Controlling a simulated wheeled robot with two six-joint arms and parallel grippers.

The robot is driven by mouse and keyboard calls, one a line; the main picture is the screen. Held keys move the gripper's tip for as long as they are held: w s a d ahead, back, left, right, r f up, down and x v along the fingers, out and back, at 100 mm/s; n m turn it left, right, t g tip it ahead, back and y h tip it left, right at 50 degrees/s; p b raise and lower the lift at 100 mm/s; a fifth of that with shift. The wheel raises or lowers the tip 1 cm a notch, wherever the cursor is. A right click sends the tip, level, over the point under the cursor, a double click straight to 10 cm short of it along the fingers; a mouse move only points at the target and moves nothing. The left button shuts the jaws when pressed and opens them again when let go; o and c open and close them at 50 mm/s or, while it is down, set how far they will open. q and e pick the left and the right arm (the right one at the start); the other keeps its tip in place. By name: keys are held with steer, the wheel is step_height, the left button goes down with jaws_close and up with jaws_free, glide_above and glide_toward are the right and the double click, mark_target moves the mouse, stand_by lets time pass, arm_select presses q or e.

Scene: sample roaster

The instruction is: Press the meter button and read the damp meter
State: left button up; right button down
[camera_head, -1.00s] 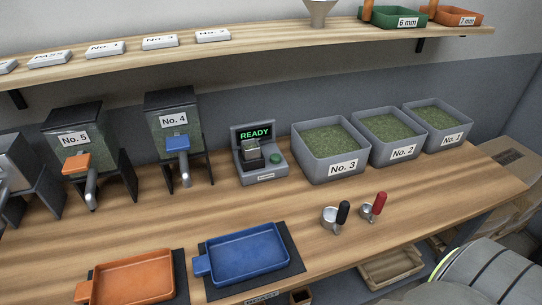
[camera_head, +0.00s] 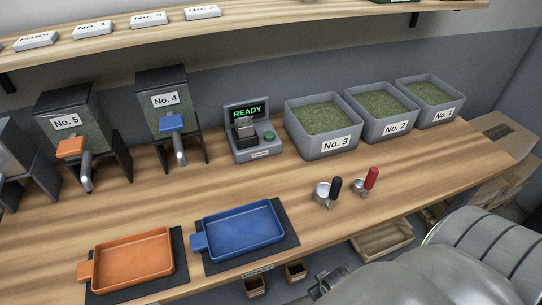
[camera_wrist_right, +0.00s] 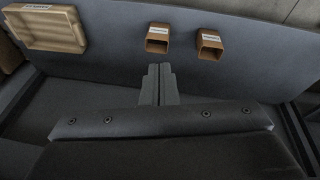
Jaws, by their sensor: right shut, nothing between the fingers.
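The damp meter (camera_head: 254,133) stands on the wooden counter in the head view, between the No. 4 hopper and the No. 3 bin. Its screen (camera_head: 247,111) shows READY in green letters. A green button (camera_head: 269,136) is on its right side, and a small cup-like part (camera_head: 244,128) sits at its middle left. My right gripper (camera_wrist_right: 160,68) shows in the right wrist view, shut and empty, low beside the counter and away from the meter. My left gripper is not in view.
Bins No. 3 (camera_head: 322,126), No. 2 (camera_head: 382,112) and No. 1 (camera_head: 430,101) hold green beans. Two scoops, black-handled (camera_head: 327,191) and red-handled (camera_head: 364,182), lie in front. Blue (camera_head: 238,231) and orange (camera_head: 127,264) trays sit near the front edge. Counter before the meter is clear.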

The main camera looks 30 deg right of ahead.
step_height(320, 180, up, 17)
steer(key=w+t, duration=0.1)
steer(key=w+d+r+t, duration=0.1)
steer(key=w, duration=0.4)
steer(key=w+d+r+m+t+h, duration=0.1)
steer(key=w+d+r+t, duration=0.1)
steer(key=w, duration=0.4)
steer(key=w+d+r+t+h, duration=0.1)
steer(key=w+t, duration=0.1)
steer(key=w, duration=0.3)
steer(key=shift+w+d+r+m+p, duration=0.15)
steer(key=shift+w+r+m+p, duration=0.1)
steer(key=shift+m+p, duration=0.1)
steer(key=w+d+r+t, duration=0.1)
steer(key=w+r+t, duration=0.2)
steer(key=w, duration=0.5)
steer(key=w+d+r+t, duration=0.2)
steer(key=w+r, duration=0.3)
steer(key=w, duration=0.3)
steer(key=shift+r+t, duration=0.25)
steer(key=shift+t, duration=0.55)
steer(key=shift+d, duration=0.15)
